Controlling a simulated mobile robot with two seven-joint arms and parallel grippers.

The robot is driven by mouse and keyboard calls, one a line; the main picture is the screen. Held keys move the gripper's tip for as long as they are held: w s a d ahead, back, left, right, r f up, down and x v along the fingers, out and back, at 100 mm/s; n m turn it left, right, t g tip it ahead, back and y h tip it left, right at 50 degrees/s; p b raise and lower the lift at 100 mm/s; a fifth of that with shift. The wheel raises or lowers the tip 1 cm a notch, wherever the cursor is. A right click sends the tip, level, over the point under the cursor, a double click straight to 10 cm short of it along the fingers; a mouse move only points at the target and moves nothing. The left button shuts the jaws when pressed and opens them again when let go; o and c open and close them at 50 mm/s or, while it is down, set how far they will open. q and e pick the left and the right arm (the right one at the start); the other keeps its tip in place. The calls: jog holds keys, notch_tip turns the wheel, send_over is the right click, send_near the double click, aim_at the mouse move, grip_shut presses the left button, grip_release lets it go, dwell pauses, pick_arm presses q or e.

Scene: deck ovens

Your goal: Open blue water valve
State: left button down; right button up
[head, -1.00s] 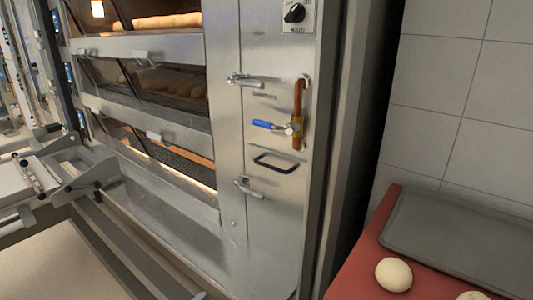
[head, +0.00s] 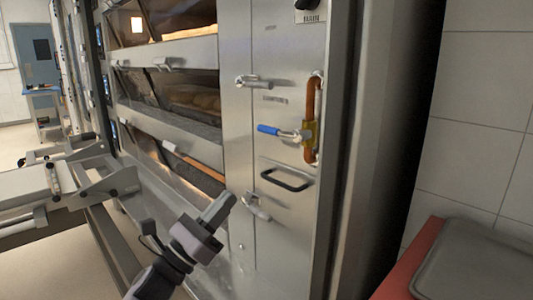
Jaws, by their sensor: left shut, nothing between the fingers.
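The blue valve handle (head: 268,129) is a short lever pointing left from a brass valve body (head: 309,134). The valve sits on a vertical copper pipe (head: 312,95) on the oven's steel side panel. The handle lies about level, across the pipe. My left gripper (head: 218,209) is low in the head view, below and left of the handle and apart from it. Its fingers are shut and empty, pointing up and right. My right gripper is not in view.
A black pull handle (head: 286,180) and a lower latch (head: 256,207) sit below the valve; an upper latch (head: 254,82) is above it. Deck ovens (head: 180,100) with bread stand left. A red table (head: 412,262) with a grey tray (head: 475,265) is at lower right.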

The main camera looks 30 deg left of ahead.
pick_arm(q)
jog(key=shift+r, duration=0.1)
dwell(0.3)
jog(key=s+r+p+x, duration=0.1)
jog(key=r+p+x, duration=0.1)
jog(key=x, duration=1)
jog(key=shift+r+p, duration=0.45)
jog(key=shift+p, duration=0.4)
